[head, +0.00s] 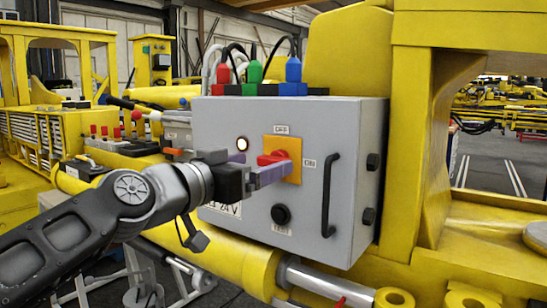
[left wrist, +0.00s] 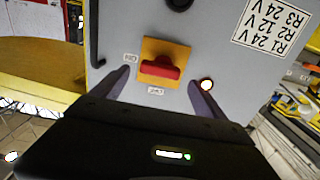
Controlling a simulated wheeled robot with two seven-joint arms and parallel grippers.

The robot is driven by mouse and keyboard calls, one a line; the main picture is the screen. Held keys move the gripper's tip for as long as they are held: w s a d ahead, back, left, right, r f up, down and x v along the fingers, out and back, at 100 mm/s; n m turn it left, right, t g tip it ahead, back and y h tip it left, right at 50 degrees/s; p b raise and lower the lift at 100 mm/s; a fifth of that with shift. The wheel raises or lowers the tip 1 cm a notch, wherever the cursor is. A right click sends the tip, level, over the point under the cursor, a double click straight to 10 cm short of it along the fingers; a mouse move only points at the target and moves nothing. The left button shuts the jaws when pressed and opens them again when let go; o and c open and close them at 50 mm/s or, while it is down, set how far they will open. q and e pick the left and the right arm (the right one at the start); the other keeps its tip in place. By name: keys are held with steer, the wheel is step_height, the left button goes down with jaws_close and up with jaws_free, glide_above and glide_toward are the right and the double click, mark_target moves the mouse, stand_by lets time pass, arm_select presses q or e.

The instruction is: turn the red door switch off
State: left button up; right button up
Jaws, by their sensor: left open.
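The red door switch (head: 272,158) sits on a yellow square plate on the front of a grey control box. An OFF label is above the plate and an ON label to its right. In the left wrist view the red handle (left wrist: 160,68) lies roughly level across the plate, toward the label at its left. My left gripper (head: 263,165) is in front of the switch, partly covering the plate. In the left wrist view its two fingers (left wrist: 158,83) are spread to either side of the switch, apart from the handle. My right gripper is in neither view.
The grey box (head: 350,120) has a lit lamp (head: 242,143), a black knob (head: 281,215) and a black door handle (head: 329,195). Coloured connectors (head: 253,75) with cables stand on top. Yellow machine parts surround the box.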

mark_target(270, 161)
arm_select(q)
steer(key=p+x, duration=0.1)
steer(key=x, duration=0.4)
steer(key=shift+w+d, duration=0.1)
steer(key=c, duration=1.4)
